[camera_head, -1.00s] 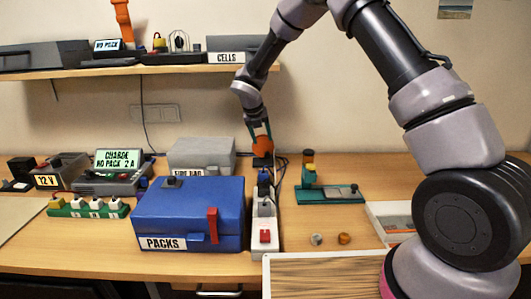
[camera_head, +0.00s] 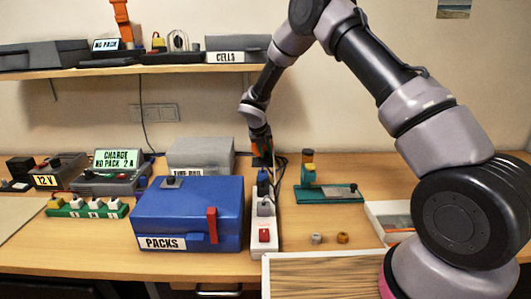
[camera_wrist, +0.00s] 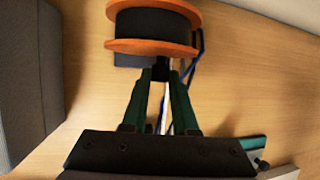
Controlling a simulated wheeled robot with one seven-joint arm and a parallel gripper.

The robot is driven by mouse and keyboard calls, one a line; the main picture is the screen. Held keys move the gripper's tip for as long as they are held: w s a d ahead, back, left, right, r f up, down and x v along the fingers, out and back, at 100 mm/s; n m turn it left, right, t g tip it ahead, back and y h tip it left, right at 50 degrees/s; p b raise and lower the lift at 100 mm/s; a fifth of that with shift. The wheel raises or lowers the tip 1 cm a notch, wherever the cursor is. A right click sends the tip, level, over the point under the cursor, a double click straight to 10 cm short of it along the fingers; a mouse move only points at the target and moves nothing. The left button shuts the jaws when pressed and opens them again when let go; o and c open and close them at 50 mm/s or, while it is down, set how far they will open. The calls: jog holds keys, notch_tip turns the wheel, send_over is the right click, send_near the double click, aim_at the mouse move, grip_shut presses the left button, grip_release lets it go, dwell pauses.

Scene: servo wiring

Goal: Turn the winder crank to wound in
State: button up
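The winder shows in the wrist view as an orange-flanged spool (camera_wrist: 152,28) with a dark wound middle, at the top centre. A small black knob (camera_wrist: 161,70), which looks like the crank's handle, stands just in front of the spool. My gripper (camera_wrist: 161,77) has its two green fingers on either side of this knob, with little gap. I cannot tell whether they press on it. In the head view my gripper (camera_head: 262,157) points down behind the white power strip and hides most of the winder. The crank's angle is not clear.
The blue PACKS box (camera_head: 190,215) stands left of the power strip (camera_head: 264,236); a grey box (camera_head: 200,150) is behind it. A green fixture (camera_head: 330,194) stands to the right. Dark cables lie close behind my gripper. Table is free around the two small round parts (camera_head: 342,238).

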grip_shut()
jog(key=y, duration=0.2)
jog(key=shift+d+f+m+y, duration=0.15)
jog(key=shift+m+y, duration=0.25)
jog(key=y, duration=0.3)
jog(key=shift+f+m, duration=0.2)
jog(key=shift+m, duration=0.1)
jog(key=y, duration=0.3)
jog(key=shift+a+f+m+y, duration=0.15)
jog(key=shift+a+m+y, duration=0.2)
jog(key=shift+m+y, duration=0.05)
jog(key=y, duration=0.2)
jog(key=m+t+y, duration=0.1)
jog(key=y, duration=0.2)
jog(key=shift+a, duration=0.4)
jog(key=shift+a+m+t+y, duration=0.15)
jog(key=shift+m+t+y, duration=0.3)
jog(key=shift+y, duration=0.65)
jog(key=shift+a+m+t+y, duration=0.1)
jog(key=shift+m+t+y, duration=0.15)
jog(key=shift+m+y, duration=0.6)
jog(key=shift+n+y, duration=0.3)
jog(key=shift+y, duration=0.05)
